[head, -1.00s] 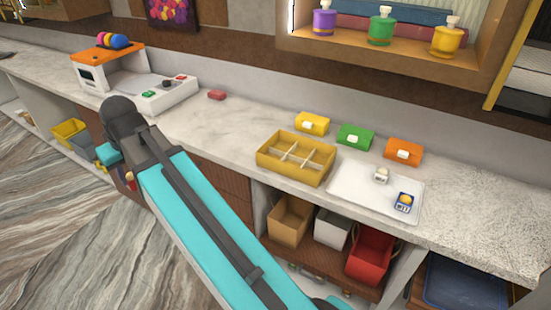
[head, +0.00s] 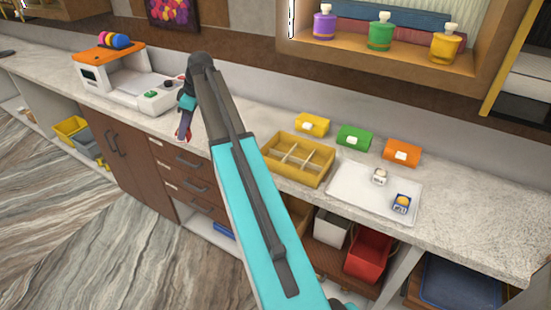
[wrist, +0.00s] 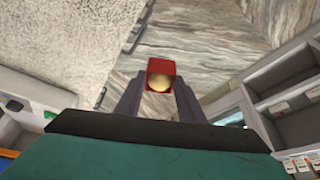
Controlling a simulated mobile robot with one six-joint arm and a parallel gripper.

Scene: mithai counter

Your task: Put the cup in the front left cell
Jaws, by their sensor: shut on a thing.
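My gripper (wrist: 160,92) is shut on a red square cup (wrist: 161,66) with a pale yellow round sweet in it. In the head view my gripper (head: 184,122) hangs by the counter's front edge, left of the yellow divided box, with the cup partly hidden at its tips. The yellow box (head: 270,164) stands on the counter and has several cells; those I can see look empty. A white cup (head: 379,177) and a blue cup (head: 401,204), each with a sweet, sit on the white tray (head: 349,187) to the right of the box.
A white and orange machine (head: 110,75) stands at the left. My arm crosses the counter just left of the box.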

